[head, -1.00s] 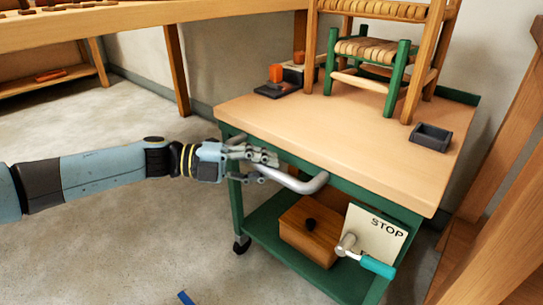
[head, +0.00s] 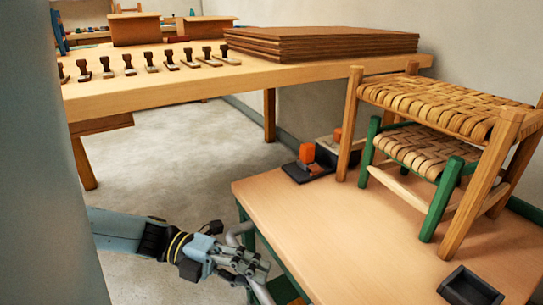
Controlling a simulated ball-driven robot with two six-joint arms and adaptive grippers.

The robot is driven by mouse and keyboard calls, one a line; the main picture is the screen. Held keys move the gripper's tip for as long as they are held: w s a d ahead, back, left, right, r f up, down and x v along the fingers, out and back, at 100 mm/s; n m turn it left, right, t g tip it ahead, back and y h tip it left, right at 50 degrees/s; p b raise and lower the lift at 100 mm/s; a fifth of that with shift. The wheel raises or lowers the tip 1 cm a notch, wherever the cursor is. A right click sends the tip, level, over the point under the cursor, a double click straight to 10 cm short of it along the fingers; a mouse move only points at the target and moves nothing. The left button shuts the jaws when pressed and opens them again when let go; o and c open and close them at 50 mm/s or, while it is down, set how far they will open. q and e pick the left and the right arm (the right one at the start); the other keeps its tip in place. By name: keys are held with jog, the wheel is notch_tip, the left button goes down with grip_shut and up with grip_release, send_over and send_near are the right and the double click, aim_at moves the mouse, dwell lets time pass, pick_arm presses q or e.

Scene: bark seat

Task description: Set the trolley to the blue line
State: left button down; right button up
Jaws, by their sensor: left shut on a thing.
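The trolley (head: 330,235) has a pale wooden top and a green frame. It stands at the lower right in the head view, its lower shelf mostly cut off by the picture's bottom edge. A grey bar handle (head: 240,231) sticks out from its left side. My left gripper (head: 248,266) is shut on this handle at the trolley's near left side. My right gripper is not in view. No blue line shows on the visible floor.
Woven-seat stools (head: 440,105), a small black holder with an orange block (head: 308,160) and a dark tray (head: 470,287) are on the trolley top. A long workbench (head: 200,83) with stamps and stacked brown boards stands behind. Bare floor (head: 185,150) lies between.

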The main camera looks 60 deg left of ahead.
pick_arm(q)
jog(key=shift+s+f, duration=0.25)
jog(key=shift+s, duration=0.25)
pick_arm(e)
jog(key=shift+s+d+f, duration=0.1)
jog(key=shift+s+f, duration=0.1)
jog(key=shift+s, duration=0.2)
pick_arm(q)
jog(key=c, duration=1.2)
grip_release()
jog(key=shift+w, duration=0.1)
jog(key=shift+o, duration=0.2)
jog(key=shift+r, duration=0.1)
jog(key=shift+a, duration=0.1)
jog(key=v, duration=1.2)
